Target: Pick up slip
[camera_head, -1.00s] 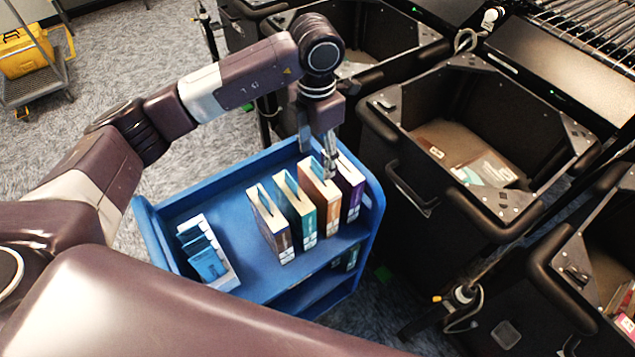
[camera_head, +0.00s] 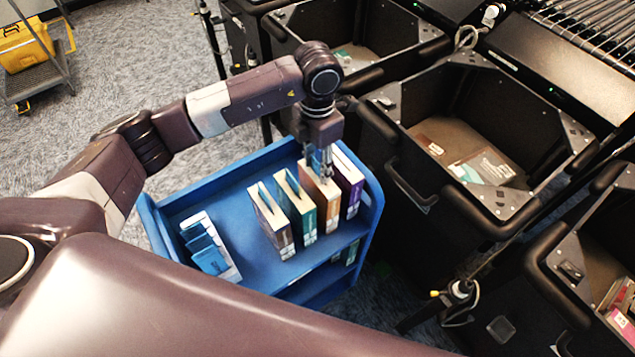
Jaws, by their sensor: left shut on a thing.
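A small blue slip (camera_head: 317,160) shows between the fingers of my left gripper (camera_head: 322,170). The gripper points down and is shut on the slip, right above the top of the orange-brown book (camera_head: 318,192). The fingers hide part of the slip, and I cannot tell whether its lower end is inside the book. More blue slips (camera_head: 209,256) stand in a white holder (camera_head: 230,272) at the left of the blue cart (camera_head: 172,207). My right gripper is not in view.
Upright on the cart are a brown book (camera_head: 272,222), a teal book (camera_head: 300,213) and a purple book (camera_head: 351,190). Black bins (camera_head: 470,205) stand close on the right. The cart top between the holder and the books is clear.

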